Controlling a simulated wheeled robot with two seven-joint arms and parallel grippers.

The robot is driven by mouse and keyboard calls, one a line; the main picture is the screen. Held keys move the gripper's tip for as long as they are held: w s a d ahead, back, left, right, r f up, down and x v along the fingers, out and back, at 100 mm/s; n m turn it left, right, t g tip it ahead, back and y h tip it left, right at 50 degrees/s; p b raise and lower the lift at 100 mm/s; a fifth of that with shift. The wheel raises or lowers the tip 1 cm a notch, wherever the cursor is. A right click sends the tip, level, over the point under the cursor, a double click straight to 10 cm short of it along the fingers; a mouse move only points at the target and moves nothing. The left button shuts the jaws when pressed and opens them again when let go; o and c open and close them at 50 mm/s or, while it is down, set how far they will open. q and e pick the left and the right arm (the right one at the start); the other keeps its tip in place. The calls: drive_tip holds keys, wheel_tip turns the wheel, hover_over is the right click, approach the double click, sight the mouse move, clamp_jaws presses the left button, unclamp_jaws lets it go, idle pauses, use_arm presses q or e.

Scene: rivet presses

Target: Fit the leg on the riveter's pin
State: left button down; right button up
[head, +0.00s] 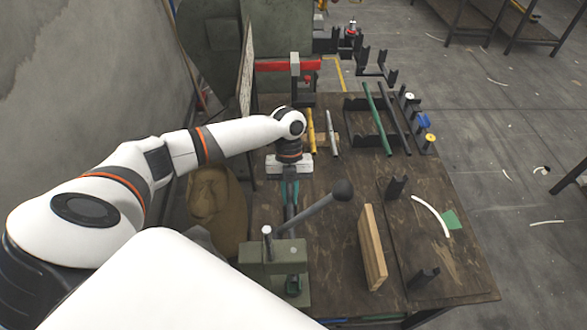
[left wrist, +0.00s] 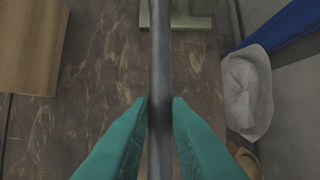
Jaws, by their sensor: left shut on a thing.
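My left gripper (head: 289,190) has teal fingers, which also show in the left wrist view (left wrist: 160,112). They are shut on the leg (left wrist: 161,50), a dark grey tube that runs lengthwise between them. In the head view the leg (head: 291,212) points from the fingers toward the grey-green riveter (head: 272,254) at the table's near side. A corner of the riveter's base (left wrist: 190,18) shows at the top of the left wrist view, under the leg. The pin cannot be made out, so I cannot tell whether the leg touches it. My right gripper is not in view.
The riveter's lever (head: 310,208) with a black ball slants up to the right. A wooden board (head: 373,247) stands right of it. Yellow, silver and green tubes (head: 377,118) lie farther back, near a red press (head: 288,65). A brown sack (head: 213,205) is left of the table.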

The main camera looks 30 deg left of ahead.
use_arm(q)
drive_tip(key=shift+f+b, duration=0.45)
drive_tip(key=shift+f, duration=0.25)
drive_tip(key=shift+r, duration=0.15)
drive_tip(key=shift+r+p, duration=1.15)
drive_tip(key=shift+r, duration=0.05)
idle(1.0)
drive_tip(key=shift+f+b, duration=0.7)
drive_tip(key=shift+f, duration=0.6)
drive_tip(key=shift+r, duration=0.1)
drive_tip(key=shift+r+p, duration=1.1)
drive_tip(key=shift+r, duration=0.1)
idle(1.4)
